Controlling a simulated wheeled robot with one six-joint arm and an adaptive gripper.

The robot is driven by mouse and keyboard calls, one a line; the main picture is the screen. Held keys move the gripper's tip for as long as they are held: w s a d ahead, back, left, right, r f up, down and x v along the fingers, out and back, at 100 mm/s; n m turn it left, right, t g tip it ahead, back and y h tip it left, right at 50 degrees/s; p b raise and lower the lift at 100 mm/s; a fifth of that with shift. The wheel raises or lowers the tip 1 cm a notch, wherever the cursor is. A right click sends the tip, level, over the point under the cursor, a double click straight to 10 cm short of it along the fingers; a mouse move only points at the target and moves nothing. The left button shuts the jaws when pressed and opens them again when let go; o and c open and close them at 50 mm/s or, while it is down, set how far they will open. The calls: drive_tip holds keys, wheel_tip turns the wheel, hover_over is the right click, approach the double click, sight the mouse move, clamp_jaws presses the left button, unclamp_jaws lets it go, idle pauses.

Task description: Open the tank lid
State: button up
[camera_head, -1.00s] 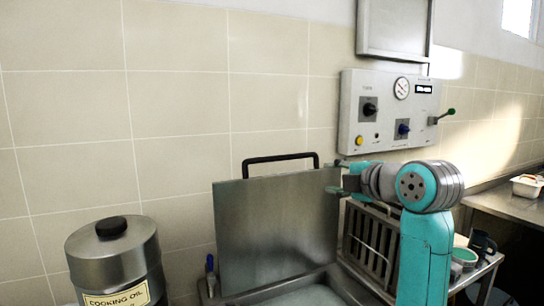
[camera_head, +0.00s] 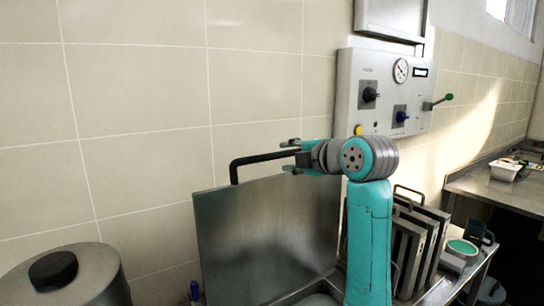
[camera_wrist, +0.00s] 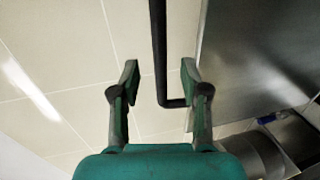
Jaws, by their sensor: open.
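The tank lid (camera_head: 262,235) is a flat steel plate that stands raised, nearly upright, against the tiled wall. Its black bar handle (camera_head: 262,158) runs along the top edge. My gripper (camera_head: 288,157) is open at the right end of the handle, above the lid's top edge. In the wrist view, the handle (camera_wrist: 159,50) passes between the two spread fingers of my gripper (camera_wrist: 159,76), with a visible gap to each. The lid's steel face (camera_wrist: 262,60) fills the upper right there.
A lidded steel drum (camera_head: 75,278) stands at the lower left. A control panel (camera_head: 385,92) with knobs and a green-tipped lever hangs on the wall. Tiled wall is close behind.

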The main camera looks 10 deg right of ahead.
sight(276, 156)
drive_tip(key=x, duration=0.7)
drive_tip(key=shift+w, duration=0.25)
drive_tip(key=shift+a, duration=0.1)
clamp_jaws()
